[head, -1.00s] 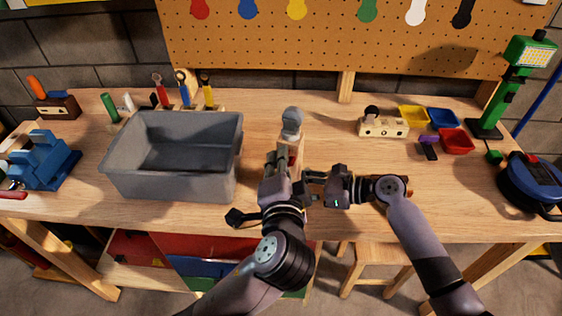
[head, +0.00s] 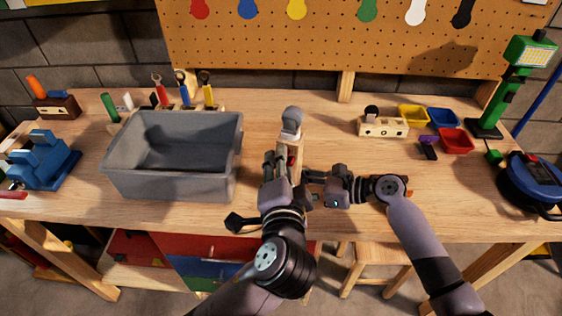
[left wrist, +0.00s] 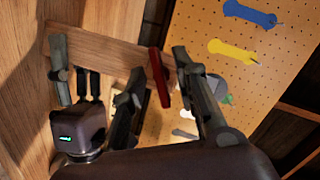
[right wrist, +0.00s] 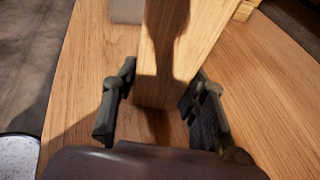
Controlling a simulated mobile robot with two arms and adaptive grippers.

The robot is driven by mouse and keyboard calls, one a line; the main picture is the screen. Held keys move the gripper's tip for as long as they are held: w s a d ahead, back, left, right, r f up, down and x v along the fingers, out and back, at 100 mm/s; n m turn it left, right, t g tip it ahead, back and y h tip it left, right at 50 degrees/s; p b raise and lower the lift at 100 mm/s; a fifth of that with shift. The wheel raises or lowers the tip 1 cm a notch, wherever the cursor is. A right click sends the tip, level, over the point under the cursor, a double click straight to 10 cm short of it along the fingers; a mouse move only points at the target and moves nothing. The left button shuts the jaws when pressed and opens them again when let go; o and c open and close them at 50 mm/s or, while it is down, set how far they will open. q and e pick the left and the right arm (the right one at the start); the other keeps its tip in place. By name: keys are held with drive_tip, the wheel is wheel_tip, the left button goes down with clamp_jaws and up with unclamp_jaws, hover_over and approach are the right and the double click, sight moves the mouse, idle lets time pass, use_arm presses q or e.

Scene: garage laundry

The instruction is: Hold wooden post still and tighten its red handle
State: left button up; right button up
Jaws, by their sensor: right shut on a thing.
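The wooden post (head: 296,152) stands upright on the bench, with a grey piece at its top. It runs across the left wrist view (left wrist: 110,48). The red handle (left wrist: 159,78) is on the post's face, between the two fingers of my left gripper (left wrist: 158,88). That gripper is open, its fingers apart on either side of the handle; I cannot tell whether either touches it. In the head view my left gripper (head: 281,168) hides part of the post. My right gripper (right wrist: 160,105) is shut on the lower post, which shows between its fingers (right wrist: 165,50).
A grey bin (head: 170,190) stands left of the post. A blue vise-like tool (head: 42,160) is at the far left. A wooden block (head: 383,128) and small colored trays (head: 455,141) lie at right. Bare bench lies behind the post.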

drive_tip(key=shift+f, duration=0.1)
use_arm(q)
drive_tip(key=v, duration=0.6)
drive_tip(key=shift+s, duration=0.25)
use_arm(e)
drive_tip(key=o, duration=0.9)
drive_tip(key=shift+o, duration=0.2)
